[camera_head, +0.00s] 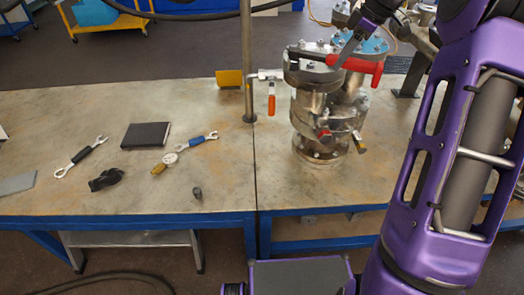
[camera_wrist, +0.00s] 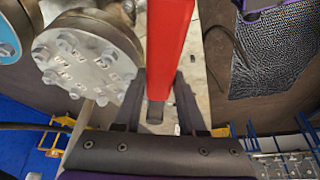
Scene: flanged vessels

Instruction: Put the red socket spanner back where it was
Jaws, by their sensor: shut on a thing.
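The red socket spanner (camera_head: 361,66) is held level at the top of the flanged vessel (camera_head: 318,100). Its red handle points right, and its dark end reaches left over the top flange. My gripper (camera_head: 347,52) comes down from the upper right and is shut on the spanner. In the wrist view the red handle (camera_wrist: 169,45) runs up between my gripper's fingers (camera_wrist: 158,105), and the bolted round flange (camera_wrist: 88,60) is just left of it. I cannot tell whether the dark end touches the flange.
The left bench top (camera_head: 60,200) holds a black notebook (camera_head: 146,135), a dark-handled spanner (camera_head: 80,156), a blue-handled spanner (camera_head: 198,139), a gauge (camera_head: 170,158), a black crumpled item (camera_head: 105,180) and a small dark part (camera_head: 197,193). A vertical pole (camera_head: 247,60) stands left of the vessel.

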